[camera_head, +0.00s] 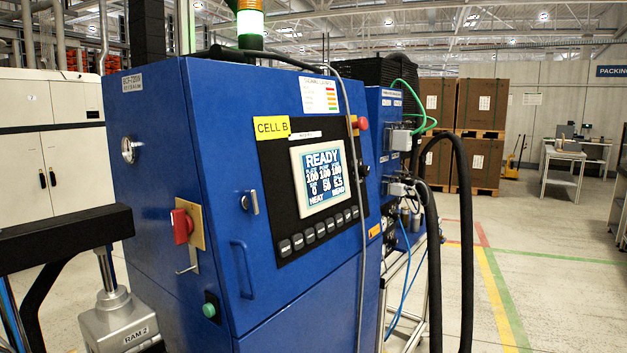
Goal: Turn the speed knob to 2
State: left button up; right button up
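A blue control cabinet (180,110) labelled "CELL B" fills the middle of the head view. Its black front panel (275,170) holds a lit display (322,178) reading "READY" over several small numbers. A row of grey buttons (318,231) sits below the display. No knob marked as speed with a numbered scale can be made out. A red rotary switch (182,226) on a yellowish plate is on the cabinet's left part, and a small silver handle or switch (250,202) is left of the display. Neither of my grippers shows.
A black beam (65,238) and a grey block marked "RAM 2" (120,325) stand at the lower left, near the cabinet. Thick black hoses (466,230) hang at its right. A red mushroom button (361,123) sticks out. The floor (560,285) at right is clear.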

aim_at(363, 170)
jog(key=i+l+z, duration=0.65)
jog(key=i+z, duration=0.6)
jog(key=i, duration=0.8)
jog(key=i+l+u, duration=0.1)
jog(key=i+u, duration=0.25)
jog(key=i+l+u, duration=0.25)
jog(key=i+u, duration=0.15)
jog(key=i+l+u, duration=0.15)
jog(key=u, duration=0.25)
jog(key=i+l+u, duration=0.25)
jog(key=u, duration=0.2)
jog(key=i+l+u, duration=0.15)
jog(key=l+u, duration=0.25)
jog(key=i+l+u, duration=0.15)
jog(key=u, duration=0.3)
jog(key=l+u, duration=0.85)
